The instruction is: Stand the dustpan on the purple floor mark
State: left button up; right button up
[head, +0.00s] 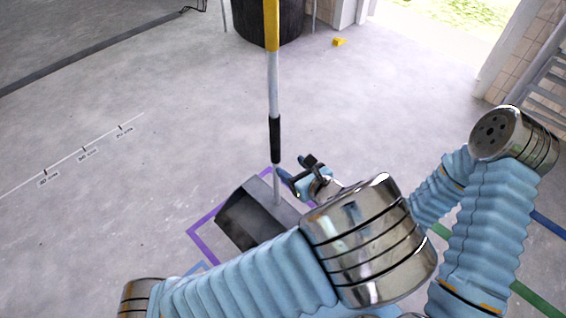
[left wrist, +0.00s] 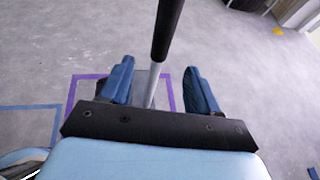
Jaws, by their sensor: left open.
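The dustpan (head: 242,215) is a grey pan with a tall upright pole, yellow at the top, white below, with a black grip low down. It stands on the floor within the purple floor mark (head: 203,223), a square outline partly hidden by the pan and my left arm. My left gripper (head: 293,168) is open beside the lower pole. In the left wrist view the pole (left wrist: 152,85) shows between the two blue fingers (left wrist: 160,86), with gaps on both sides.
A black bin (head: 268,22) stands at the back, with a small yellow object (head: 339,41) to its right. A ladder-like rack (head: 548,85) leans at the far right. A blue floor outline (left wrist: 30,107) lies left of the purple one.

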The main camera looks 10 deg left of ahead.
pick_arm(q)
jog(key=s+a+f+n+g+h, duration=0.4)
jog(key=f+n, duration=0.6)
jog(key=n, duration=0.5)
jog(key=s+a+f+n+g+h, duration=0.5)
jog(key=s+f+n+h, duration=0.3)
jog(key=n, duration=0.6)
notch_tip(320, 180, down, 2)
jog(key=s, duration=0.2)
jog(key=shift+s+n+h, duration=0.3)
jog(key=shift+s+n, duration=0.1)
